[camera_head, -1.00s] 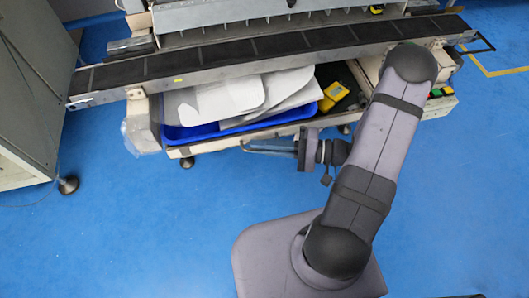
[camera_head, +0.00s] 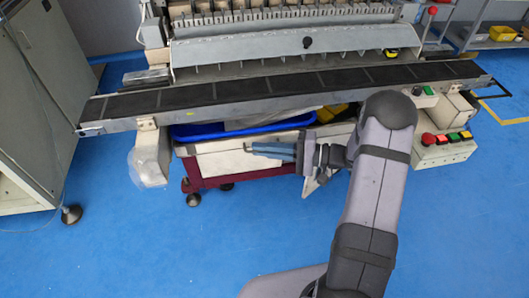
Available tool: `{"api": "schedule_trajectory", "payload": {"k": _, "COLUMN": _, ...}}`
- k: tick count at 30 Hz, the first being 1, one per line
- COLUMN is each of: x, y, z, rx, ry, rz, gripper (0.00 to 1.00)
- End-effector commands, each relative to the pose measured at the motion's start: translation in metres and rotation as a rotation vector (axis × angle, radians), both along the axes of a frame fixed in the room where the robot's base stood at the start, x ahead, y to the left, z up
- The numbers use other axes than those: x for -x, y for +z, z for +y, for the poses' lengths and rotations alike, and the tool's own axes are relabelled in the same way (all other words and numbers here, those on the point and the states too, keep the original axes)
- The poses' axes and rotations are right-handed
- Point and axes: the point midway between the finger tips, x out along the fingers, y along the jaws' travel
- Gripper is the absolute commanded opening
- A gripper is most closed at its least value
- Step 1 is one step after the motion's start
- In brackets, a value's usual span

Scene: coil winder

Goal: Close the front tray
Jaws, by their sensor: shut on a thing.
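The front tray (camera_head: 230,164) is a white-fronted drawer under the long dark rail of the winder, at the centre left. A blue bin (camera_head: 200,131) shows as a strip above its front panel, mostly hidden under the rail. Pale sheets (camera_head: 258,121) and a yellow item (camera_head: 327,114) show in part inside. My gripper (camera_head: 255,150) points left along the tray's front panel, with its fingers at the upper part of the panel. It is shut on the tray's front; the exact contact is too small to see.
The dark rail (camera_head: 225,91) runs across just above the tray. A control box with coloured buttons (camera_head: 447,139) is at the right. A plastic-wrapped post (camera_head: 150,155) stands left of the tray. A grey cabinet (camera_head: 35,130) is at the far left. Blue floor in front is clear.

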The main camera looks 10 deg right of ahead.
Motion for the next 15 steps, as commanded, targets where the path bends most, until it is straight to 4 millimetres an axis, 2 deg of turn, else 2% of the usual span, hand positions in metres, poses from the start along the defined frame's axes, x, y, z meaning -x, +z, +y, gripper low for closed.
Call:
{"api": "schedule_trajectory", "payload": {"k": 4, "x": -0.0047, "y": 0.0036, "z": -0.0012, "rx": 0.000, "ry": -0.008, "rz": -0.012, "gripper": 0.00}}
{"api": "schedule_trajectory", "payload": {"k": 7, "x": -0.0046, "y": 0.0035, "z": -0.0013, "rx": 0.001, "ry": -0.008, "rz": -0.012, "gripper": 0.26}}
{"api": "schedule_trajectory", "payload": {"k": 15, "x": -0.0035, "y": 0.0027, "z": -0.0009, "rx": 0.000, "ry": -0.007, "rz": -0.010, "gripper": 0.26}}
